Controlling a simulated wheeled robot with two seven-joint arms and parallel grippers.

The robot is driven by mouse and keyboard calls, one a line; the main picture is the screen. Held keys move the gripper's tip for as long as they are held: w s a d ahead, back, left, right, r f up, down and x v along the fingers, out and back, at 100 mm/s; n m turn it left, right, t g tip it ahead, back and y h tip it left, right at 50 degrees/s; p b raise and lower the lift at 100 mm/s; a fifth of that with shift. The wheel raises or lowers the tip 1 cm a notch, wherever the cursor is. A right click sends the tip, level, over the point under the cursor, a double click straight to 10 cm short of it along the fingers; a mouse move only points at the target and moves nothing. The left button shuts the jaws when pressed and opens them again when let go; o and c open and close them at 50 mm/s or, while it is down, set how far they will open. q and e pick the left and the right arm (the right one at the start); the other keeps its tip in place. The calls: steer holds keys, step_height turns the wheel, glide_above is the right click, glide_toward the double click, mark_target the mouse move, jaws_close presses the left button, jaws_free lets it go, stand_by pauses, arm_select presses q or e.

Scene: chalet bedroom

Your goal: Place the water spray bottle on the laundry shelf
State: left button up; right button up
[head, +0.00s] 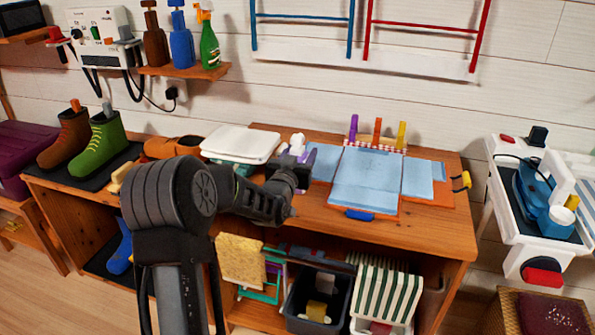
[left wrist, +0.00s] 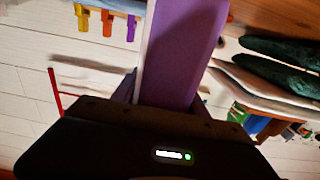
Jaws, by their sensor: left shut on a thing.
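My left gripper (head: 290,168) is above the wooden bench, between the white trays and the blue folded cloth. It is shut on a pale white and purple thing (head: 297,146). That thing also shows large and close in the left wrist view (left wrist: 178,50). My arm and gripper hide much of it, and I cannot tell for sure that it is the water spray bottle. A wooden wall shelf (head: 215,72) at upper left carries a brown bottle (head: 155,45), a blue bottle (head: 181,45) and a green spray bottle (head: 209,45). My right gripper is not in view.
The wooden bench (head: 450,225) holds boots (head: 105,140), white trays (head: 240,143), blue cloths (head: 367,180) and purple, orange and yellow pegs. Below are a dark bin (head: 300,300) and striped cloth (head: 385,292). A white stand (head: 512,215) with a blue iron is at right.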

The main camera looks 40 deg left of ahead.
arm_select(q)
jaws_close()
steer(key=shift+r, duration=0.1)
stand_by(0.3)
step_height(320, 180, up, 10)
steer(key=shift+f, duration=0.1)
stand_by(0.4)
stand_by(0.4)
